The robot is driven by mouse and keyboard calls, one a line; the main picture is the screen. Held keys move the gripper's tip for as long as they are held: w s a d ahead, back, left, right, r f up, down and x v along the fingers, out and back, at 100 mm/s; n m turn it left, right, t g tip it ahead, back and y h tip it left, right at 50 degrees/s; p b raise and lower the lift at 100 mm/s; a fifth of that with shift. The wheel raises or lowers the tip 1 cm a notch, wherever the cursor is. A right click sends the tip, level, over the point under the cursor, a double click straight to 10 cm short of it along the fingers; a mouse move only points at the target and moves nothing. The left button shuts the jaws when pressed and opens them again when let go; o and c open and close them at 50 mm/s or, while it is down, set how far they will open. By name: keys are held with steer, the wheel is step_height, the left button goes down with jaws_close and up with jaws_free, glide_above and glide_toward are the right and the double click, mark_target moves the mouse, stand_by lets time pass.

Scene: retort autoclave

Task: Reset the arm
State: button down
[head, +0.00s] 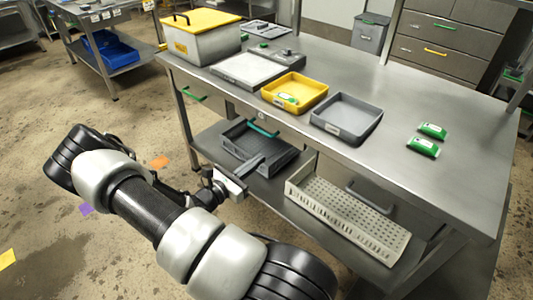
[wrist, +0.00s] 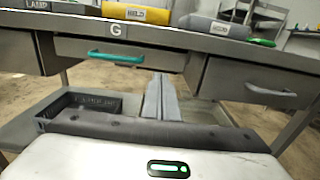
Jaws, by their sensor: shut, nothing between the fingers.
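My gripper (head: 262,158) is in front of the steel workbench (head: 440,170), below the level of its top, at the end of my bent arm. In the wrist view its two fingers (wrist: 160,80) are together, pointing ahead, with nothing between them. They point toward the underside of the bench, below a drawer with a teal handle (wrist: 115,57). In the head view the fingers overlap the dark grey tray (head: 283,155) on the lower shelf; whether they touch it cannot be told.
On the bench stand a yellow-lidded box (head: 205,45), a yellow tray (head: 318,97) with a small item, a grey tray (head: 372,128) and two green packs (head: 422,147). A cream perforated basket (head: 340,222) is on the lower shelf. The floor at left is largely open.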

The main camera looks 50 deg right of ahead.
steer(key=shift+a, duration=0.5)
steer(key=s+a+r+m+t+y, duration=0.2)
steer(key=s+a+r+m+y, duration=0.3)
steer(key=a+r, duration=0.5)
steer(key=s+a+r+m+t+y, duration=0.1)
steer(key=s+a+r+m+y, duration=0.2)
steer(key=a+r+m+y, duration=0.55)
steer(key=s+a+r+m+t+y, duration=0.2)
steer(key=s+a+r+m+y, duration=0.25)
steer(key=a+r, duration=0.7)
step_height(320, 180, up, 18)
steer(key=p, duration=1.7)
steer(key=shift+s+a+f, duration=0.15)
steer(key=shift+a+f, duration=0.1)
steer(key=shift+a, duration=0.1)
